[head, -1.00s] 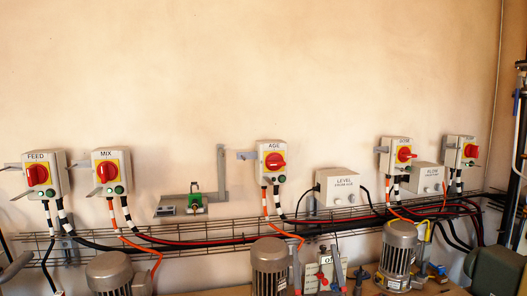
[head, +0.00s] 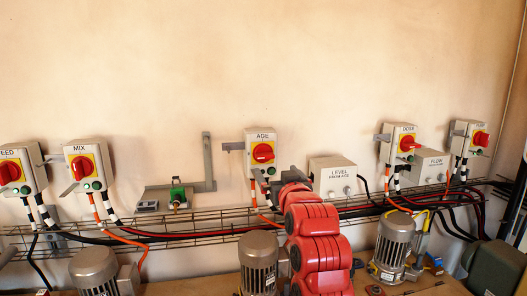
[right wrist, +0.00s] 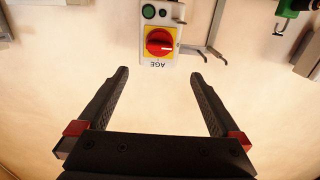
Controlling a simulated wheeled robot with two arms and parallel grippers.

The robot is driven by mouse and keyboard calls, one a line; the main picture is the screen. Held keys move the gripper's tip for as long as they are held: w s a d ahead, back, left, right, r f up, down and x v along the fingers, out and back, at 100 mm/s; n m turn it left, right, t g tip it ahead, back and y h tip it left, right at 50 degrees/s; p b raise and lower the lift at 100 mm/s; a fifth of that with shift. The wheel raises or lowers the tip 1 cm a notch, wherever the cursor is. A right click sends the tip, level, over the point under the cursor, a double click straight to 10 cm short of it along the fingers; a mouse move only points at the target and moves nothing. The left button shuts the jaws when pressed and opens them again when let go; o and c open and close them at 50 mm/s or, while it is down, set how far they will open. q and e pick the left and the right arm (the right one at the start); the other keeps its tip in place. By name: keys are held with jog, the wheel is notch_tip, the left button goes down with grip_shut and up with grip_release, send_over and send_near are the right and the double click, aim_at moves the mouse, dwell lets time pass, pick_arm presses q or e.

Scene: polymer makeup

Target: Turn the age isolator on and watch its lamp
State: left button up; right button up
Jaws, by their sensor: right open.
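The age isolator (head: 262,148) is a pale box on the wall, labelled AGE, with a red rotary handle on a yellow plate. Its handle (right wrist: 160,42) shows upside down in the right wrist view, lying crosswise with a white mark towards the picture's right. Two small round green fittings (right wrist: 148,12) sit beyond the handle; both look dark, and I cannot tell which is the lamp. My right gripper (right wrist: 158,73) is open and empty, its fingers apart and short of the box. In the head view it is just below and right of the isolator. My left gripper is not in view.
Similar isolators stand along the wall: MIX (head: 82,165) to the left, others to the right. A LEVEL box (head: 335,176) is just right of my arm. A wire cable tray (head: 190,224) runs below, with motors (head: 258,262) under it. The wall above is clear.

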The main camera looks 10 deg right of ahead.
aim_at(266, 156)
jog(key=w+p, duration=0.5)
jog(key=w, duration=0.8)
jog(key=shift+d+r, duration=0.1)
jog(key=shift+r, duration=0.05)
jog(key=shift+w, duration=0.85)
jog(key=shift+c, duration=0.3)
